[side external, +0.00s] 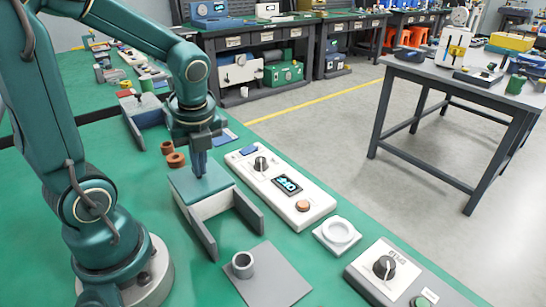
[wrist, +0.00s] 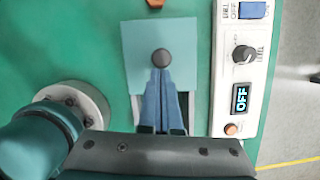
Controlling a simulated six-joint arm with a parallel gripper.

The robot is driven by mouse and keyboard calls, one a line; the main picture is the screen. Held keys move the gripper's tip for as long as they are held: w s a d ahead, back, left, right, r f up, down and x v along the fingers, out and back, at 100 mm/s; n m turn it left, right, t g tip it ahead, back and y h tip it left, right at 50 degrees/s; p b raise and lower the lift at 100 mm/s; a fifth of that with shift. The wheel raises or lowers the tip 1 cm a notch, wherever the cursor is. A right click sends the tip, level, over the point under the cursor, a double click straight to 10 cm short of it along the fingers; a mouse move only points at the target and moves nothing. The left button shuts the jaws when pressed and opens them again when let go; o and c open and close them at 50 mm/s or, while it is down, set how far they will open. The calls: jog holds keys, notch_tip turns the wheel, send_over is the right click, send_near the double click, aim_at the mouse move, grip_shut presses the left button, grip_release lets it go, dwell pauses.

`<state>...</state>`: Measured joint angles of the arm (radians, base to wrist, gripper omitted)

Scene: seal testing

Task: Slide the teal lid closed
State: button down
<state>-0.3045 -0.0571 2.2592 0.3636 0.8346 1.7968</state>
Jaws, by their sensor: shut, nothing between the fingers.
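The teal lid (side external: 188,186) is a flat square plate on a white box between two grey side rails (side external: 249,211). It covers the end farther from the side camera, and the rails run on past it. In the wrist view the lid (wrist: 137,40) has a round dark knob (wrist: 161,57) near its middle. My gripper (side external: 199,173) points down over the lid with its fingers together. In the wrist view my gripper (wrist: 160,70) has its tips right at the knob's near edge; I cannot tell whether they touch it. The fingers hide part of the lid and box.
A white control panel (side external: 285,190) with a knob and lit display stands close to the right. A grey plate with a ring post (side external: 243,265), a white round holder (side external: 337,234) and a dial box (side external: 385,270) sit nearer the camera. Copper rings (side external: 175,159) lie behind the lid.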

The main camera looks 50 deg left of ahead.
jog(key=shift+a, duration=0.2)
jog(key=shift+d, duration=0.45)
jog(key=s+d+r, duration=0.2)
jog(key=d+r, duration=0.4)
jog(key=r, duration=0.5)
jog(key=d+f+n+t+h, duration=0.1)
jog(key=d+f+n+t, duration=0.1)
jog(key=n, duration=0.8)
jog(key=d+f+n+t+h, duration=0.2)
jog(key=d+n+t, duration=0.1)
jog(key=n, duration=0.6)
jog(key=shift+s+d+f+n, duration=0.2)
jog(key=shift+s+f+n, duration=0.05)
jog(key=shift+s+n, duration=0.15)
